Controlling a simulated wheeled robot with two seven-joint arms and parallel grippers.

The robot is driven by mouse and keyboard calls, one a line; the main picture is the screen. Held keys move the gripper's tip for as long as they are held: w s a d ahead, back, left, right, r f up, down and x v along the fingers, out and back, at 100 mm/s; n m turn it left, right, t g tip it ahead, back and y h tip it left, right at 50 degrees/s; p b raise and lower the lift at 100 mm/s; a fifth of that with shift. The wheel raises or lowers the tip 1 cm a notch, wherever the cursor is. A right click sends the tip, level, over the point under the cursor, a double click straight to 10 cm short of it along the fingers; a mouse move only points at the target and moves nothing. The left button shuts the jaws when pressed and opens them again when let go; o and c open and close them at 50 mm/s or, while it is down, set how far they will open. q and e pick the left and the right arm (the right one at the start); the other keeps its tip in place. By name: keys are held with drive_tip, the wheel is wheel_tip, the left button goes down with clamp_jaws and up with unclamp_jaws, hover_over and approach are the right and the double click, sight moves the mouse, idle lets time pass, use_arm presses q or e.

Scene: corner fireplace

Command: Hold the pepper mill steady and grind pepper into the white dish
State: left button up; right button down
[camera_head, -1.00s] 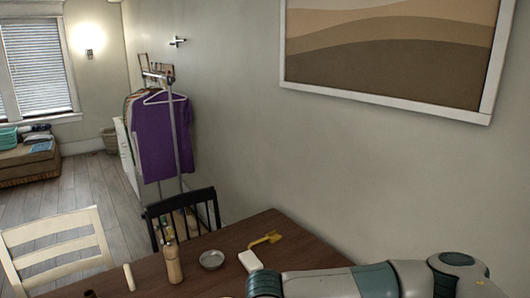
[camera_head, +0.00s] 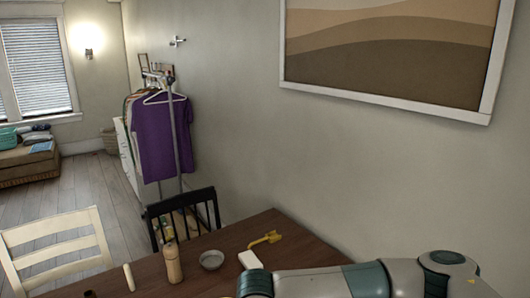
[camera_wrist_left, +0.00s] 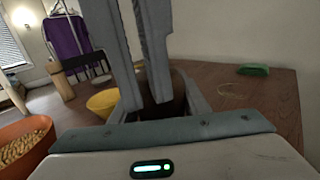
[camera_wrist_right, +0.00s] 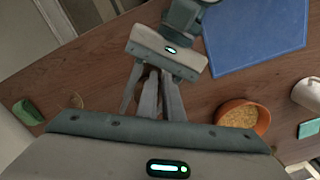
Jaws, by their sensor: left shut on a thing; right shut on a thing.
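The pepper mill, a dark brown cylinder (camera_wrist_left: 178,92), stands between the fingers in the left wrist view. A little of its brown body (camera_wrist_right: 153,82) shows between the fingers in the right wrist view. My left gripper (camera_wrist_left: 160,90) is shut on it. My right gripper (camera_wrist_right: 158,85) is shut on it too, close against the left one. The fingers hide most of the mill. A small pale grey dish (camera_head: 211,260) lies on the table in the head view, apart from the grippers. I cannot tell whether it is the white dish.
The wooden table (camera_head: 210,285) carries a light wooden bottle-shaped item (camera_head: 173,264), a white block (camera_head: 250,260) and a yellow utensil (camera_head: 268,239).

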drive_tip(key=shift+w+a+r, duration=0.1)
drive_tip(key=shift+a+r, duration=0.05)
drive_tip(key=shift+a, duration=0.1)
drive_tip(key=shift+s, duration=0.3)
drive_tip(key=shift+d, duration=0.1)
wheel_tip(320, 180, up, 6)
drive_tip(key=shift+f, duration=0.1)
idle(0.8)
drive_tip(key=shift+w+d+r+n, duration=0.15)
drive_tip(key=shift+w+d+n, duration=0.25)
drive_tip(key=shift+d+n, duration=0.55)
drive_tip(key=shift+w+d+r+n, duration=0.2)
drive_tip(key=shift+w+d+n, duration=0.15)
drive_tip(key=shift+d+n, duration=0.6)
drive_tip(key=shift+w+d+r+n, duration=0.15)
drive_tip(key=shift+w+d+n, duration=0.25)
drive_tip(key=shift+d+n, duration=0.5)
drive_tip(key=shift+a+f, duration=0.1)
drive_tip(key=shift+a, duration=0.1)
